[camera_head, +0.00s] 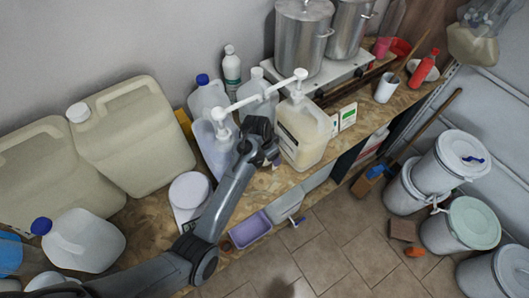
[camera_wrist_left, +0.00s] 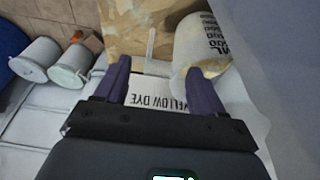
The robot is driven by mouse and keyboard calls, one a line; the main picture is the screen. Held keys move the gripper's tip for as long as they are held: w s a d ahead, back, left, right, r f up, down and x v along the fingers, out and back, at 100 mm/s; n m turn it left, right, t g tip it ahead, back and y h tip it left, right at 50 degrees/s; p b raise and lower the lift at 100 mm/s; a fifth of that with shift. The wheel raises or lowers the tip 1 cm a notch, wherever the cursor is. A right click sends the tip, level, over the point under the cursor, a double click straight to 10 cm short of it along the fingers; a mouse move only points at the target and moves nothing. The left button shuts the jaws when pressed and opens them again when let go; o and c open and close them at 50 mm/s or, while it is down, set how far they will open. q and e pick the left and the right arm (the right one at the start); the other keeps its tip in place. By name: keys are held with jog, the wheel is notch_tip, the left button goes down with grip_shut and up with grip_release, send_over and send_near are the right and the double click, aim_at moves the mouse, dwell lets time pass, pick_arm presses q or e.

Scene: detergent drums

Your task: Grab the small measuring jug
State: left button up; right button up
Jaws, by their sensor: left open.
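A small white cup-like jug (camera_head: 386,87) stands on the far right part of the bench, before the red bottle; it looks like the measuring jug. My left gripper (camera_head: 262,143) is well to its left, above the bench beside the translucent pump container with yellow liquid (camera_head: 302,132). In the left wrist view the left gripper (camera_wrist_left: 160,85) is open, with nothing held between its dark fingers. A white "YELLOW DYE" label (camera_wrist_left: 155,97) shows behind and between them. A pale container with printed letters (camera_wrist_left: 203,45) shows by the right finger; I cannot tell which container it is.
A second pump container (camera_head: 215,145) and bottles stand left of the gripper. Steel pots (camera_head: 302,38) sit on a stove behind. A scale with a round white pan (camera_head: 190,190) is near the arm. Lidded buckets (camera_head: 462,158) stand on the floor at right.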

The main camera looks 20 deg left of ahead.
pick_arm(q)
jog(key=shift+p+x, duration=0.3)
jog(key=shift+x, duration=2.05)
grip_shut()
